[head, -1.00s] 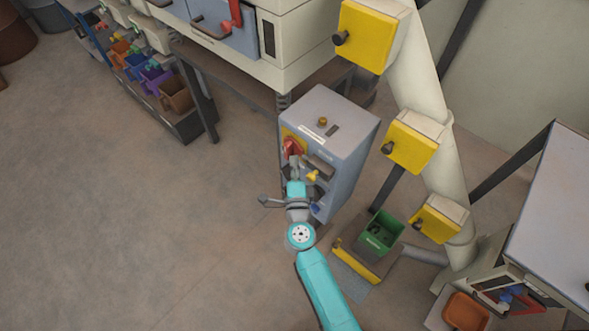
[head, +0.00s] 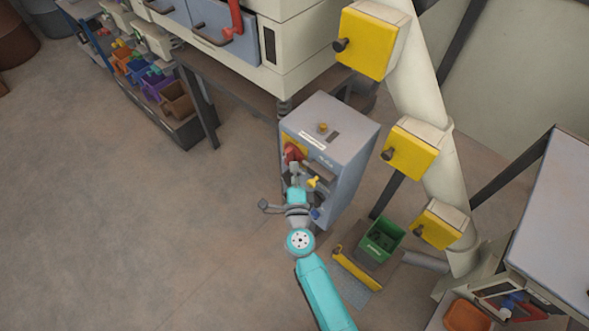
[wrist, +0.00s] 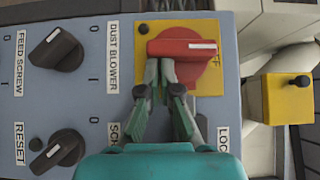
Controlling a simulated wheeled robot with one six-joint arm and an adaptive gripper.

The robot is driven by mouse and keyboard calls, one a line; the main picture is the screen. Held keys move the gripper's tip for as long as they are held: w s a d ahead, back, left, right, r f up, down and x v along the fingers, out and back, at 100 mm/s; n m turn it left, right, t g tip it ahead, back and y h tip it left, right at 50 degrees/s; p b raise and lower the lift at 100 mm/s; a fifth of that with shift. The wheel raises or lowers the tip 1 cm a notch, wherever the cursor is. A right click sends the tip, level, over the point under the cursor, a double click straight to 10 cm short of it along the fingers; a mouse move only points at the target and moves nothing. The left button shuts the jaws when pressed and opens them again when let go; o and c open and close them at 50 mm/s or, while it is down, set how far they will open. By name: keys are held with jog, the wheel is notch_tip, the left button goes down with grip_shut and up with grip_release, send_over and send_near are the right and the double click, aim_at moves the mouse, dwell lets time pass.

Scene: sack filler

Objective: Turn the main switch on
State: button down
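The main switch (wrist: 190,47) is a red rotary handle with a white line on a yellow plate (wrist: 208,80). In the wrist view its bar lies level, left to right. It also shows as a red knob in the head view (head: 292,153), on the front of the grey-blue control cabinet (head: 345,140). My gripper (wrist: 160,68) has its fingertips close together, just below the left half of the red bar. The tips look shut and overlap the handle's lower edge; I cannot tell whether they touch it. Part of the plate is hidden behind the fingers.
The dust blower knob is hidden or unclear; a feed screw knob (wrist: 57,50) and a reset knob (wrist: 58,152) sit at left. A yellow box (wrist: 281,98) stands right of the panel. In the head view a green bin (head: 381,239) stands beside the cabinet. Floor at left is clear.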

aim_at(286, 164)
jog(key=shift+w+a+f, duration=0.1)
jog(key=shift+a+f, duration=0.15)
jog(key=shift+f, duration=0.1)
jog(key=shift+w+a+f+m+t, duration=0.1)
jog(key=shift+w+a+m+t, duration=0.1)
jog(key=shift+m+t, duration=0.3)
jog(key=shift+w+a+f, duration=0.1)
jog(key=shift+a+f, duration=0.05)
jog(key=shift+f, duration=0.05)
jog(key=m+t+h, duration=0.1)
jog(key=m, duration=0.1)
jog(key=w+a+m+t+h, duration=0.1)
jog(key=m+t, duration=0.1)
jog(key=m, duration=0.1)
jog(key=m+t+h, duration=0.1)
jog(key=m+t, duration=0.1)
jog(key=m, duration=0.1)
jog(key=shift+w+a+f, duration=0.15)
jog(key=shift+a+f, duration=0.1)
jog(key=shift+a, duration=0.1)
jog(key=shift+w+a+r, duration=0.1)
jog(key=shift+w+a, duration=0.3)
jog(key=shift+a, duration=0.05)
jog(key=shift+w+a+r, duration=0.15)
jog(key=shift+w+a, duration=0.05)
jog(key=shift+a, duration=0.1)
dwell(0.4)
dwell(0.4)
